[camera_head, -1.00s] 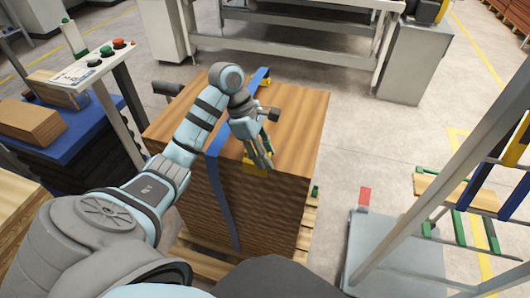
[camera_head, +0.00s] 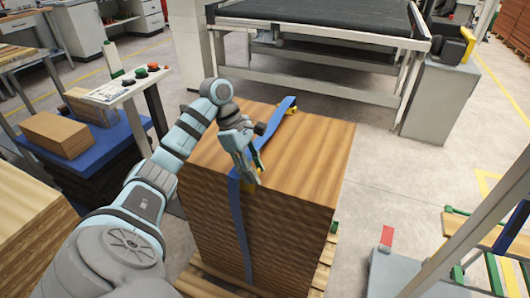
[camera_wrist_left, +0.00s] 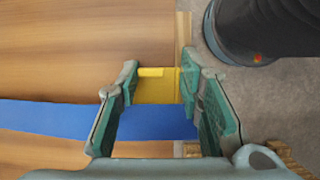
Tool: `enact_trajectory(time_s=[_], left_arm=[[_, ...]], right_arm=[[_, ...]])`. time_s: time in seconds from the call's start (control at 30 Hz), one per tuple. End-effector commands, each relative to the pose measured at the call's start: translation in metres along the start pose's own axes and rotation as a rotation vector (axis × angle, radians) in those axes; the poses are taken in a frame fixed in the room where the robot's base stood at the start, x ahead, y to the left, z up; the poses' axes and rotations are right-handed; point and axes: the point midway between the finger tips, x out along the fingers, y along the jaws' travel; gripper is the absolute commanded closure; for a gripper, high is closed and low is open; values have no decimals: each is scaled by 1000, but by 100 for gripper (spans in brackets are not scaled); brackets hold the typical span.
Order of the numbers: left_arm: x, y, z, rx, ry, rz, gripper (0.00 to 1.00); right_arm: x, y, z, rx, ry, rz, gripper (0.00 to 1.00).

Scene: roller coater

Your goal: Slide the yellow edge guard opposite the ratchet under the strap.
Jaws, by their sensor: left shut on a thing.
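The yellow edge guard (camera_wrist_left: 155,88) sits between the fingers of my left gripper (camera_wrist_left: 160,110), at the edge of the board stack. My left gripper (camera_head: 250,177) is shut on it at the stack's near top edge. The blue strap (camera_wrist_left: 55,117) runs across the top between the same fingers, right against the guard; how far the guard lies beneath it I cannot tell. In the head view the strap (camera_head: 241,225) drops down the near face. The ratchet is not clearly visible. My right gripper is not in view.
The stack of brown boards (camera_head: 310,150) stands on a wooden pallet (camera_head: 318,275). A control panel (camera_head: 125,88) and a blue-topped table (camera_head: 110,140) are at left. A roller machine (camera_head: 320,60) stands behind. A grey cart (camera_head: 405,272) is at lower right.

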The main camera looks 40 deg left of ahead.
Motion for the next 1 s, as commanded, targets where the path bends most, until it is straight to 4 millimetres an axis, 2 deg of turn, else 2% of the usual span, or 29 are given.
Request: enact_trajectory(time_s=[0.17,0.47,0.5,0.6,0.63,1.0], left_arm=[[-5,3,-10,-2,2,11,95],[-6,3,-11,-2,1,11,95],[-6,3,-11,-2,1,11,62],[-6,2,-10,-2,0,9,46],[-6,2,-10,-2,0,9,43],[-9,2,-10,-2,-1,5,43]], right_arm=[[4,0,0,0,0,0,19],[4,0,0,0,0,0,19],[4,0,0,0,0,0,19],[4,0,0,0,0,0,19],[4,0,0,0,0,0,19],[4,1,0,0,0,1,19]])
